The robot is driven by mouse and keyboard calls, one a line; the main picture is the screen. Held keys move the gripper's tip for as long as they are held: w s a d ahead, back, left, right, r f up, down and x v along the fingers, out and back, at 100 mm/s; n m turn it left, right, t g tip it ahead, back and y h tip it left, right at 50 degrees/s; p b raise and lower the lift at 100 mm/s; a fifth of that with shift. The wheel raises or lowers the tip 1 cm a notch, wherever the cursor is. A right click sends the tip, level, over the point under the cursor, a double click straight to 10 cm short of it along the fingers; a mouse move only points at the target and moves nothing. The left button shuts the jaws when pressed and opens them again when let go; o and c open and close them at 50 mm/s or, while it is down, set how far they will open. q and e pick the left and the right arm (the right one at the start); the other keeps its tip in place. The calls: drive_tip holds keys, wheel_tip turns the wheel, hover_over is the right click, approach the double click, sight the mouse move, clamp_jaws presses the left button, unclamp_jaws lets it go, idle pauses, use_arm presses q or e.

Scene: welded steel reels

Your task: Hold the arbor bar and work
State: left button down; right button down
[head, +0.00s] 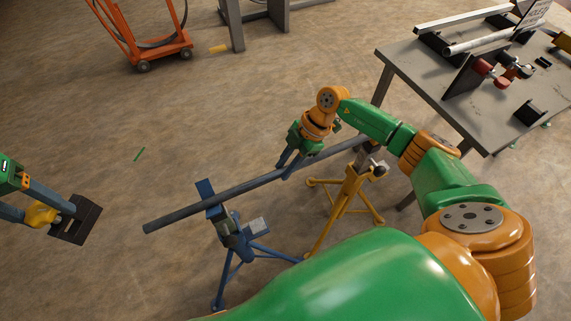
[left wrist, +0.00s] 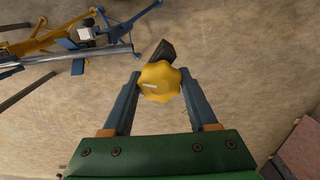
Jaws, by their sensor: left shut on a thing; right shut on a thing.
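The arbor bar (head: 190,208) is a long grey round bar. It lies across a blue stand (head: 232,238) and reaches right to a yellow stand (head: 350,192). My right gripper (head: 289,165) is shut on the bar between the two stands. My left gripper (head: 44,214) is shut on a yellow lobed knob (left wrist: 160,82), off the bar's left end and apart from it. A dark plate (head: 78,220) with a notch is at the knob's far side; it is partly hidden behind the knob in the left wrist view (left wrist: 165,50).
A grey steel table (head: 420,75) at the right carries rails, a dark bracket, red-ended parts and a sign. An orange trolley (head: 150,48) and a grey frame stand at the back. Open floor lies left of the bar, with a small green strip (head: 139,154).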

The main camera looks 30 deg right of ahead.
sight(62, 216)
idle(0.8)
use_arm(q)
drive_tip(key=m, duration=0.1)
drive_tip(key=f+m, duration=0.1)
drive_tip(key=m, duration=0.1)
drive_tip(key=shift+d, duration=0.1)
drive_tip(key=m, duration=0.2)
drive_tip(key=f+m, duration=0.1)
drive_tip(key=m, duration=0.1)
drive_tip(key=shift+d+m, duration=0.1)
drive_tip(key=shift+m, duration=0.2)
drive_tip(key=m, duration=0.2)
drive_tip(key=f+m, duration=0.1)
drive_tip(key=m, duration=0.1)
drive_tip(key=f+m, duration=0.1)
drive_tip(key=m, duration=0.2)
drive_tip(key=shift+d, duration=0.15)
drive_tip(key=m, duration=0.2)
drive_tip(key=f+m, duration=0.1)
drive_tip(key=m, duration=0.4)
drive_tip(key=shift+d+f+m, duration=0.15)
drive_tip(key=shift+f+m, duration=0.15)
drive_tip(key=shift+f, duration=0.1)
drive_tip(key=m, duration=0.2)
drive_tip(key=f+m, duration=0.1)
drive_tip(key=m, duration=0.3)
drive_tip(key=shift+d+f, duration=0.1)
drive_tip(key=shift+f, duration=0.15)
